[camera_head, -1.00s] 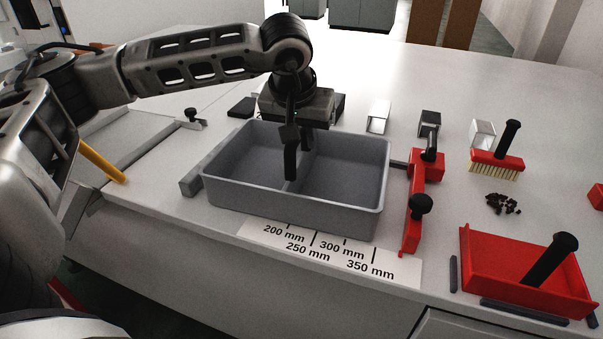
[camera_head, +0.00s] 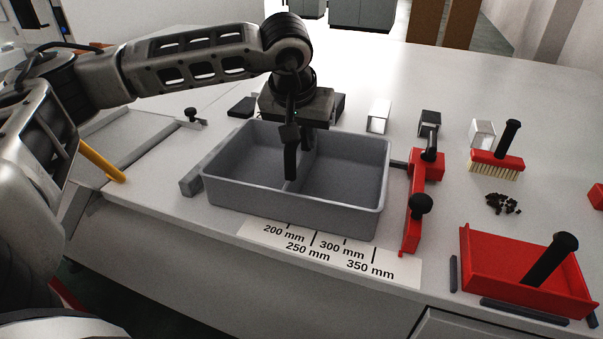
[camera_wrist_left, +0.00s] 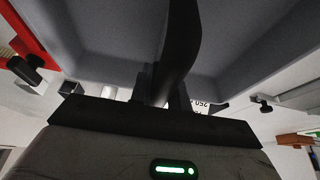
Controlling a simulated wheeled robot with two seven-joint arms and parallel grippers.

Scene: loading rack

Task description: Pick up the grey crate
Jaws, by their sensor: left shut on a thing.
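The grey crate (camera_head: 290,209) stands on the white bench in the middle of the head view, upright, with a divider across its inside. My left gripper (camera_head: 291,165) reaches down into it from above and is shut on the divider. In the left wrist view the grey crate (camera_wrist_left: 105,40) fills the upper part, with the left gripper's fingers (camera_wrist_left: 165,85) against the divider. The exact contact at the fingertips is partly hidden. My right gripper does not show.
A red clamp fixture (camera_head: 414,205) with black knobs stands close at the crate's right. A grey block (camera_head: 191,180) is at its left. A printed scale (camera_head: 330,252) lies in front. A red dustpan (camera_head: 500,270), brush (camera_head: 496,163) and dark crumbs (camera_head: 503,204) lie farther right.

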